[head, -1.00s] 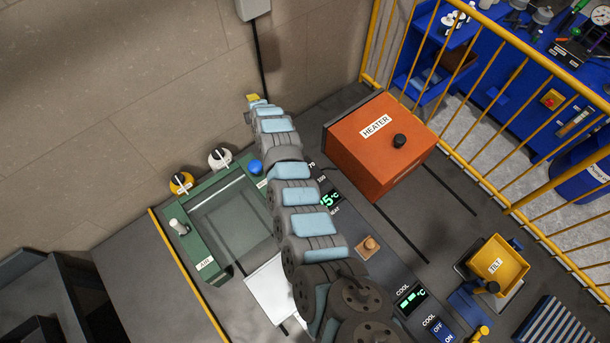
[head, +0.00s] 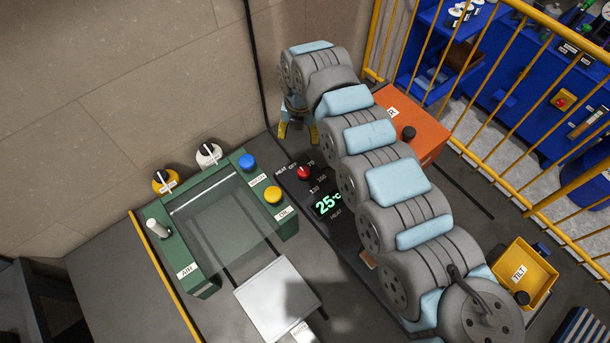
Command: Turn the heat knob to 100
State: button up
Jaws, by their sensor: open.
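The red heat knob (head: 303,172) sits on the dark panel, with marks OFF, 70, 100 and 130 around it. Its pointer is too small to read surely. The green heat display (head: 327,204) below it reads 25 °C. My gripper (head: 297,133) hangs above and behind the knob, its yellow-tipped fingers pointing down. It is open, with nothing between the fingers, and apart from the knob.
The orange heater box (head: 428,130) stands right of the panel, partly behind my arm. The green press (head: 185,258) with blue (head: 248,161) and yellow (head: 273,195) buttons stands left. A wall is behind; a yellow fence (head: 480,95) is at right.

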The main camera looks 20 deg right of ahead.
jog(key=s, duration=0.2)
jog(key=b, duration=0.1)
send_near(304, 171)
jog(key=shift+g, duration=0.3)
jog(key=f, duration=1)
jog(key=shift+w+a+f, duration=0.1)
jog(key=shift+w+a, duration=0.05)
jog(key=shift+w, duration=0.1)
jog(key=c, duration=1.2)
jog(key=shift+c, duration=0.2)
